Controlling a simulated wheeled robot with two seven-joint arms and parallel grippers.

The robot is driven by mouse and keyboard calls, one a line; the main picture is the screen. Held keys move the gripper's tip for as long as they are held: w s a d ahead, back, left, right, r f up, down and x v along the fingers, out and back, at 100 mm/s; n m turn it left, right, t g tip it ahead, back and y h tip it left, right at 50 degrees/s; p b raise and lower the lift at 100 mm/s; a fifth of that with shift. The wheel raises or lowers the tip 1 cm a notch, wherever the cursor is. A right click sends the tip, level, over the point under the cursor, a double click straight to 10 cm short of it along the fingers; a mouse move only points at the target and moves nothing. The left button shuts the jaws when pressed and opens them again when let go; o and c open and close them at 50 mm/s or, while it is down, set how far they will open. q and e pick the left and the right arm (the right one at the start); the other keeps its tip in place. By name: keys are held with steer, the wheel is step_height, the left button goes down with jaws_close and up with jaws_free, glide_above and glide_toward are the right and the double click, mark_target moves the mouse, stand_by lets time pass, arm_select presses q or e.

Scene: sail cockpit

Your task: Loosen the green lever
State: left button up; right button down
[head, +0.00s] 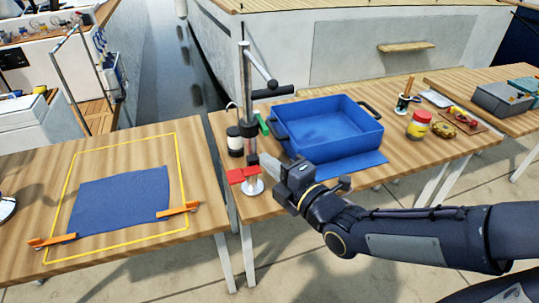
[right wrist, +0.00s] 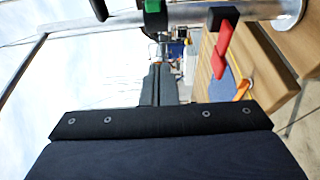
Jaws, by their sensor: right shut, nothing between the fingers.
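A metal post (head: 247,85) stands on the right-hand table beside the gap between the tables. The green lever (head: 263,123) sticks out from the post at mid height, angled up and left in the head view. It also shows at the top edge of the right wrist view (right wrist: 152,6), partly cut off. A red lever (head: 241,175) sits lower on the same post, above its round foot. My right gripper (head: 264,160) is shut and empty, just right of the post, below the green lever and apart from it. Its closed fingers show in the right wrist view (right wrist: 157,75). My left gripper is not in view.
A blue tray (head: 372,140) stands close right of the post. A black-and-white canister (head: 234,142) stands left of it. A jar (head: 418,125) and small items lie farther right. The left table holds a blue cloth (head: 120,198) and orange clamps (head: 178,209).

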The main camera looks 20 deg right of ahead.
mark_target(254, 134)
steer(key=p+x, duration=0.1)
steer(key=x, duration=0.7)
steer(key=shift+w+a, duration=0.2)
steer(key=shift+w, duration=0.15)
steer(key=d+p, duration=0.1)
steer(key=d, duration=0.2)
steer(key=shift+s+d, duration=0.1)
steer(key=shift+d, duration=0.45)
